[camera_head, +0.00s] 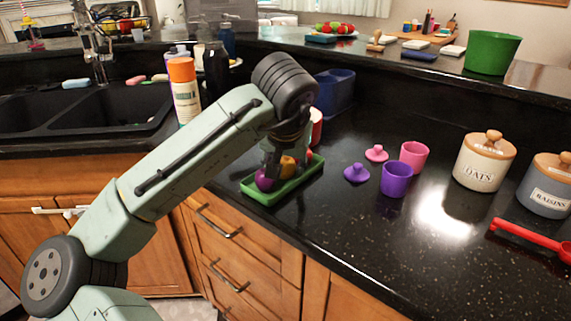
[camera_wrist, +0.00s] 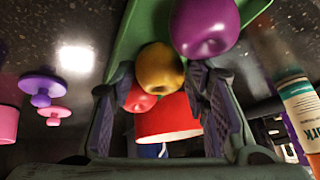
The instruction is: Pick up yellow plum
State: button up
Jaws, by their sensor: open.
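The yellow plum (camera_head: 288,167) sits in a green tray (camera_head: 283,192) on the counter, between a purple fruit (camera_head: 264,180) and a red fruit (camera_head: 309,156). In the wrist view the yellow plum (camera_wrist: 160,69) looks golden and lies between the tips of my open gripper (camera_wrist: 158,82). Whether the fingers touch it cannot be told. The purple fruit (camera_wrist: 205,27) is close to the right finger, and the red fruit (camera_wrist: 139,99) is close to the left finger. In the head view my gripper (camera_head: 284,152) is directly over the tray and partly hides the fruit.
A red container (camera_head: 316,127) stands close behind the tray, and a blue holder (camera_head: 336,92) stands behind that. A white bottle with an orange cap (camera_head: 185,95) is at the left by the sink. Purple (camera_head: 395,179) and pink (camera_head: 414,157) cups stand to the right.

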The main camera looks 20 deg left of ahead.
jog(key=shift+w+f, duration=0.1)
jog(key=shift+f, duration=0.1)
jog(key=c, duration=0.8)
jog(key=shift+r, duration=0.15)
